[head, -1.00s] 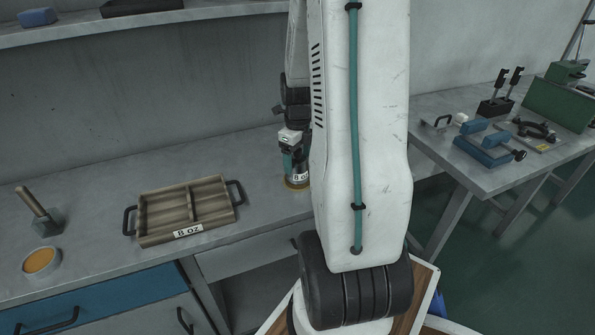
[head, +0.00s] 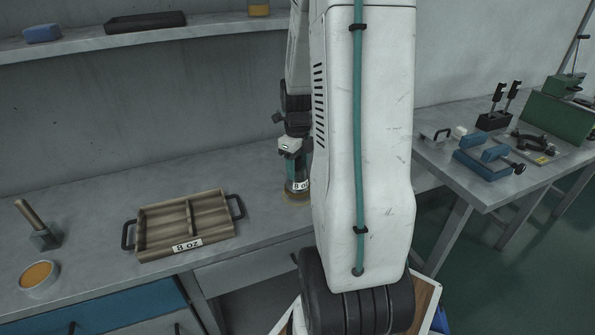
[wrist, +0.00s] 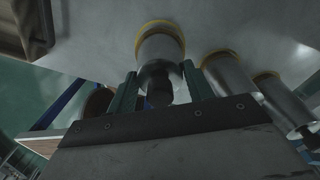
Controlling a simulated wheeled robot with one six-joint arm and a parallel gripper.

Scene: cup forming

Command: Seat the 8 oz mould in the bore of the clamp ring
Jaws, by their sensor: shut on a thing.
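My gripper (head: 291,150) is at the bench beside the tray in the head view, partly hidden by my arm. It is shut on the 8 oz mould (head: 299,186), a metal cylinder with a white label and a brass-coloured rim at its lower end. In the wrist view the fingers (wrist: 159,88) are around the dark stem of the mould (wrist: 160,47). The mould is upright at the bench top; I cannot tell whether it touches it. On the right table a dark curved fitting (head: 532,141) on a plate with a yellow label may be the clamp ring.
A wooden tray (head: 150,222) marked 8 oz stands left of the gripper. Two more metal cylinders, a nearer one (wrist: 228,75) and a farther one (wrist: 283,98), are close on the right in the wrist view. A blue clamp (head: 487,160) and a green machine (head: 556,112) occupy the right table.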

